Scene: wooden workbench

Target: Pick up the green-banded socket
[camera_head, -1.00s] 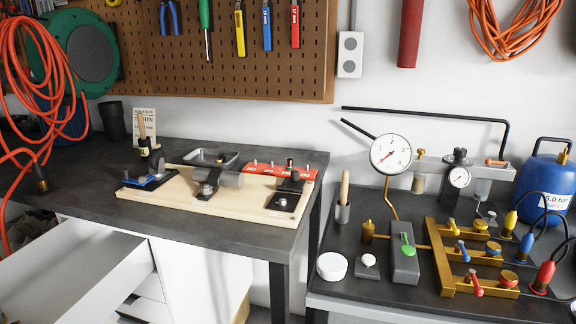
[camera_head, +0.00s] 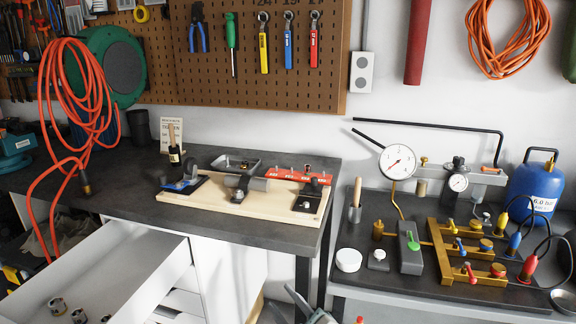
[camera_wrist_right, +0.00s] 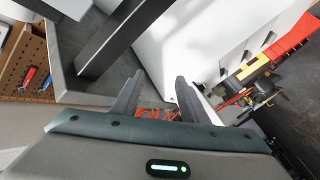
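Several small metallic sockets lie in the open white drawer (camera_head: 121,279) at the lower left of the head view. One socket (camera_head: 57,306) is near the drawer's left side, another (camera_head: 79,315) is beside it, and one is cut by the bottom edge. I cannot make out a green band on any of them. My right gripper (camera_head: 307,303) shows partly at the bottom edge of the head view, well right of the drawer. In the right wrist view its two fingers (camera_wrist_right: 158,82) are apart with nothing between them. My left gripper is not in view.
The dark workbench (camera_head: 110,195) carries a wooden fixture board (camera_head: 215,207). An orange hose (camera_head: 75,100) hangs at the left above the drawer side. A second bench at the right holds a gauge (camera_head: 398,162), a brass manifold and a blue tank (camera_head: 537,187).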

